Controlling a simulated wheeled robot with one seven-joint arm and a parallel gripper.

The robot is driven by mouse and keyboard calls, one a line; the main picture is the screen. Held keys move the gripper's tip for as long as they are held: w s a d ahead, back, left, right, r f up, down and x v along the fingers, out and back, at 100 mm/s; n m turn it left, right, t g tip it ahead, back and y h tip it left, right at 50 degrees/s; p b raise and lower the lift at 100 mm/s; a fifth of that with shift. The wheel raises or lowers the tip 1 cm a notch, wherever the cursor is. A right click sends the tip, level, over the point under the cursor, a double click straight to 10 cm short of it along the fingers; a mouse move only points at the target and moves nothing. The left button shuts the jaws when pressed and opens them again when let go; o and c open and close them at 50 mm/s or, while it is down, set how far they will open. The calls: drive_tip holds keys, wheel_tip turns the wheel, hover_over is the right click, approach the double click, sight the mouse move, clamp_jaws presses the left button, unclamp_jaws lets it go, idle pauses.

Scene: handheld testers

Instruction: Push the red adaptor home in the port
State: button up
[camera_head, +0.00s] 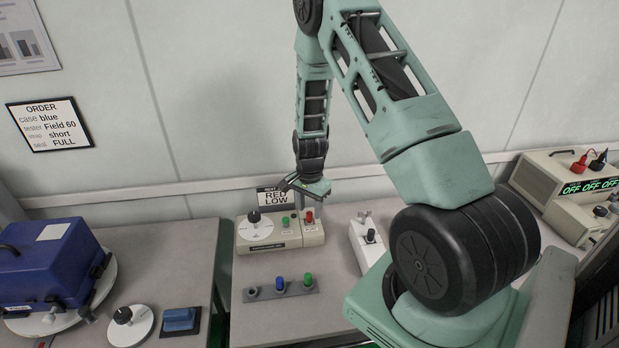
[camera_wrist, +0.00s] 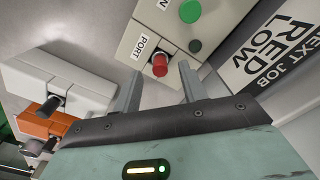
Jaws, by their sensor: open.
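The red adaptor (camera_head: 310,216) stands at the right end of the cream tester (camera_head: 270,243). In the wrist view the red adaptor (camera_wrist: 160,66) sits at the spot labelled PORT (camera_wrist: 141,47), its red end standing out from the panel. How deep it sits is hard to tell. My gripper (camera_head: 308,197) is just above this end of the tester. In the wrist view my gripper (camera_wrist: 160,70) is open, with one finger on each side of the adaptor's line and gaps showing. The port opening is hidden by the adaptor.
A grey rack (camera_head: 301,289) in front of the tester holds a blue adaptor (camera_head: 280,283) and a green adaptor (camera_head: 308,279). A white device (camera_head: 366,241) with a black knob stands to the right. A RED LOW sign (camera_head: 276,198) is behind the tester.

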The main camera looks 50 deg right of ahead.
wheel_tip(320, 180, up, 14)
drive_tip(key=b, duration=0.1)
drive_tip(key=shift+r, duration=0.2)
idle(0.3)
